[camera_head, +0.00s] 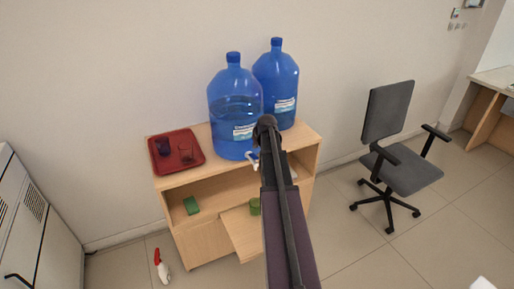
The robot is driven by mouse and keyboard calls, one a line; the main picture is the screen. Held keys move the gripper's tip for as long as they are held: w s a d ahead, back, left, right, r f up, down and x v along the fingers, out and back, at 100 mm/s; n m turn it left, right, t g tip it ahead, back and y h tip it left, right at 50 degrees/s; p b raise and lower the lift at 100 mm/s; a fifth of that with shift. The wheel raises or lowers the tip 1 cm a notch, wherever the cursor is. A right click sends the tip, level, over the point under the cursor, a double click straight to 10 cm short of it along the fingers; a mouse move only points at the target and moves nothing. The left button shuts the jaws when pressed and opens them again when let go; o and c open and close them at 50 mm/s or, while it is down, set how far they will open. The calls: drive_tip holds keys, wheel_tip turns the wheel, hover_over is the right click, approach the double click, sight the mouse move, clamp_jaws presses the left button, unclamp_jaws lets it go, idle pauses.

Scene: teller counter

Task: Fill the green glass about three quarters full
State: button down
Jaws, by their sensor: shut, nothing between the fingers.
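A small green glass (254,206) stands low at the front of the wooden cabinet, below the tap in the picture and beside my arm. Its contents are too small to tell. A large blue water bottle (233,112) stands on the cabinet top, with a white and blue tap (252,160) low at its front. My gripper (266,124) is the dark end of my arm. It looks shut and empty, in front of the bottle's right side in the picture. My arm hides part of the cabinet front.
A second blue bottle (276,85) stands behind right. A red tray (177,166) at left holds a dark blue glass (163,147) and a clear one (187,155). A green block (191,205) lies in the cabinet (203,240). A red-white spray bottle (161,265) and office chair (403,170) stand on the floor.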

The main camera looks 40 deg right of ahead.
sight(256, 158)
drive_tip(key=shift+w+d+f+b, duration=0.1)
drive_tip(key=shift+w+f+b, duration=0.2)
drive_tip(key=shift+f, duration=0.3)
drive_tip(key=shift+s+a+f+b, duration=0.1)
drive_tip(key=shift+s+f+b, duration=0.2)
drive_tip(key=shift+f+b, duration=0.55)
drive_tip(key=shift+s+a+f+b, duration=0.1)
drive_tip(key=shift+s+f+b, duration=0.15)
drive_tip(key=shift+f+b, duration=0.55)
drive_tip(key=shift+f, duration=0.1)
drive_tip(key=t+b, duration=0.1)
drive_tip(key=b, duration=0.1)
drive_tip(key=s+f+t+b, duration=0.1)
drive_tip(key=b, duration=0.1)
drive_tip(key=shift+s+a+f+t+h, duration=0.1)
drive_tip(key=shift+f+t+h, duration=0.2)
drive_tip(key=shift+h, duration=0.1)
drive_tip(key=shift+r, duration=0.25)
idle(2.8)
drive_tip(key=shift+r+p, duration=0.6)
drive_tip(key=shift+p, duration=0.1)
drive_tip(key=shift+r, duration=0.2)
